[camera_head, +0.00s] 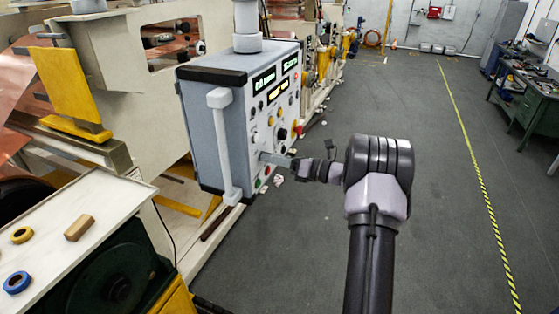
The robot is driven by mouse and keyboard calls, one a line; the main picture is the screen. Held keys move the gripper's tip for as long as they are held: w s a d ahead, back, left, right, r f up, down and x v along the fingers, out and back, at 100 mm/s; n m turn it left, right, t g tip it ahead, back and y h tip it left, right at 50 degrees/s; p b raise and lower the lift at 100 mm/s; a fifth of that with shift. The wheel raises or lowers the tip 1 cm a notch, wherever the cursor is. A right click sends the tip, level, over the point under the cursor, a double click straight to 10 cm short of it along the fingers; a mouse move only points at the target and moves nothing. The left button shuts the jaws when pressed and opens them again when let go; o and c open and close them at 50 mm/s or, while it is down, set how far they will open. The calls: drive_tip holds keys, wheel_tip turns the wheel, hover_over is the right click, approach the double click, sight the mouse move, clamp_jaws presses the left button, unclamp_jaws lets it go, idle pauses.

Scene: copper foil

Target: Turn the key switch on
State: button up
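The control box (212,125) hangs in the middle left of the head view, with a light face turned to the right. The face has lit displays, several knobs and coloured buttons. My gripper (266,157) reaches from the right to the lower part of this face. Its grey fingertips are at or very near the panel; I cannot tell if they touch. I cannot make out the key switch; the fingers may cover it. The fingers look close together, but the view is too small to show whether they are shut or hold something.
A pale vertical handle (222,145) stands out from the box's near edge. A bench top (65,235) at lower left carries two tape rolls and a small block. The floor to the right is clear up to the yellow-black line (480,180); green workbenches (525,105) stand beyond it.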

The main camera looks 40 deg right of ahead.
drive_tip(key=b+v, duration=0.3)
drive_tip(key=v, duration=1.4)
drive_tip(key=shift+d, duration=0.15)
drive_tip(key=shift+s, duration=0.1)
drive_tip(key=a+f+n+g+b, duration=0.4)
drive_tip(key=a+n+b, duration=0.1)
drive_tip(key=a, duration=0.5)
drive_tip(key=s+a+f+n+g+b, duration=0.1)
drive_tip(key=a+f+n+g+b, duration=0.2)
drive_tip(key=a+n+b, duration=0.5)
drive_tip(key=a+f+n+g+b, duration=0.2)
drive_tip(key=a+f+g+b, duration=0.15)
drive_tip(key=a, duration=0.85)
drive_tip(key=s+a+f+n+h+b, duration=0.3)
drive_tip(key=s+a+f+n+b, duration=0.2)
drive_tip(key=s+f+n+b, duration=0.2)
drive_tip(key=s+a+f+n+h+b, duration=0.4)
drive_tip(key=s+a+f+n+b, duration=0.2)
drive_tip(key=s+f+n+b, duration=0.2)
wheel_tip(320, 180, down, 3)
drive_tip(key=shift+s+r+n+t, duration=0.1)
drive_tip(key=shift+s+n+t, duration=0.25)
drive_tip(key=shift+s+n, duration=0.65)
drive_tip(key=shift+a, duration=0.1)
